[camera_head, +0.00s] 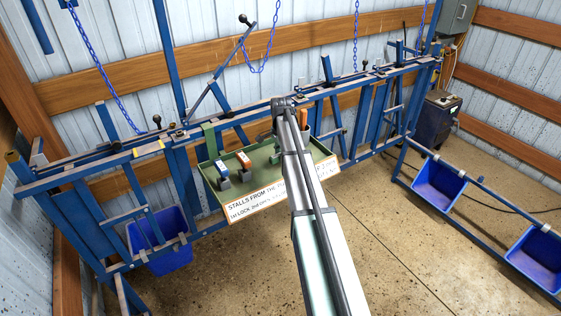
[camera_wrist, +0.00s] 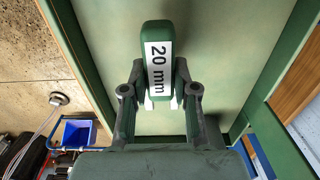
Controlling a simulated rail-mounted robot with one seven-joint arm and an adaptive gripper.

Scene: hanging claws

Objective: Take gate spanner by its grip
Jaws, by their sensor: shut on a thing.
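The gate spanner's green grip (camera_wrist: 158,60), with a white label reading "20 mm", stands out from a green panel in the wrist view. My gripper (camera_wrist: 160,98) is shut on it, with one dark finger on each side. The tool's far end is hidden. In the head view my gripper (camera_head: 283,103) is at the back of the green tray (camera_head: 266,182), and my arm hides the held grip there.
Two blocks, one with a blue top (camera_head: 222,171) and one with an orange top (camera_head: 244,160), stand on the tray's left. A lettered sign (camera_head: 262,196) runs along its front edge. Blue rails surround the tray, and a blue bin (camera_head: 158,240) hangs below left.

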